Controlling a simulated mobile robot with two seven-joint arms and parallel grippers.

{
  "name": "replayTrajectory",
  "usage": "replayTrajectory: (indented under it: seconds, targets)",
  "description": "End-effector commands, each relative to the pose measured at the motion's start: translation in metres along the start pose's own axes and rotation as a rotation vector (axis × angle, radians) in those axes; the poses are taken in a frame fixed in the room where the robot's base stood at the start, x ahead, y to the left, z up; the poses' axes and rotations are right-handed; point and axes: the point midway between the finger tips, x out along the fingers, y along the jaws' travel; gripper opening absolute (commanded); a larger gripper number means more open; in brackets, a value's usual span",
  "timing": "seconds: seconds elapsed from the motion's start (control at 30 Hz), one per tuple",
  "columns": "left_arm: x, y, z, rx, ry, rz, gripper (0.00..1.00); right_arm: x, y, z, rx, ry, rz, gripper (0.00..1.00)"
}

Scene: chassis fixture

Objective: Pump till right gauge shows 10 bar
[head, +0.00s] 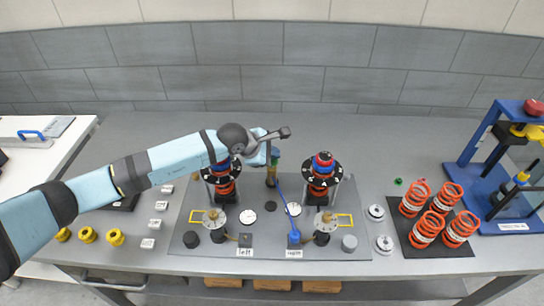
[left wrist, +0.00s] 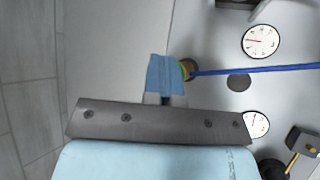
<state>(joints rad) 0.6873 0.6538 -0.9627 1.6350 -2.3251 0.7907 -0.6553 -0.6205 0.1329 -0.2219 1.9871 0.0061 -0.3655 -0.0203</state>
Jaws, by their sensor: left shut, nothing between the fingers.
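The right gauge (head: 294,209) is a white dial on the grey plate; it also shows in the left wrist view (left wrist: 261,41), its needle pointing left there, its numbers too small to read. The left gauge (head: 248,217) is a similar dial, partly hidden in the left wrist view (left wrist: 256,124). The brass-coloured pump post (head: 271,177) stands at the plate's back. A long blue bar (head: 285,206) runs from it to the block by the Right label. My left gripper (head: 273,155) is shut and empty, close at the post; contact is unclear. My right gripper is not in view.
Two black fixtures with red springs stand on the plate, left (head: 222,180) and right (head: 322,178). Several orange springs stand on a black mat (head: 410,235) at right. A blue press (head: 480,165) stands beyond. Yellow parts lie at the left.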

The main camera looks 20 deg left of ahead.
Motion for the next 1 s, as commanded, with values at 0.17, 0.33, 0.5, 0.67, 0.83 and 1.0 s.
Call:
replayTrajectory:
  seconds: [0.17, 0.33, 0.5, 0.67, 0.83, 1.0]
  targets:
    - [0.0025, -0.0025, -0.0021, 0.000, 0.001, -0.002, 0.00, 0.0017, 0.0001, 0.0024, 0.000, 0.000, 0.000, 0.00]
    - [0.0039, -0.0036, -0.0032, -0.001, 0.002, -0.002, 0.00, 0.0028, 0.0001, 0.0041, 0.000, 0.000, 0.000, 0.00]
    - [0.0053, -0.0047, -0.0043, -0.001, 0.002, -0.002, 0.00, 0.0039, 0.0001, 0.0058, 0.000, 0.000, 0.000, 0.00]
    - [0.0051, -0.0046, -0.0042, -0.001, 0.002, -0.003, 0.00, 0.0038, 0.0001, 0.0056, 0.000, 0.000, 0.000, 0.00]
    - [0.0049, -0.0044, -0.0041, -0.001, 0.002, -0.003, 0.00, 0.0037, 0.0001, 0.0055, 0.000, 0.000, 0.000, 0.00]
    - [0.0011, -0.0014, -0.0015, -0.001, 0.002, -0.002, 0.00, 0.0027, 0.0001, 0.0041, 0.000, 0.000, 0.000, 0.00]
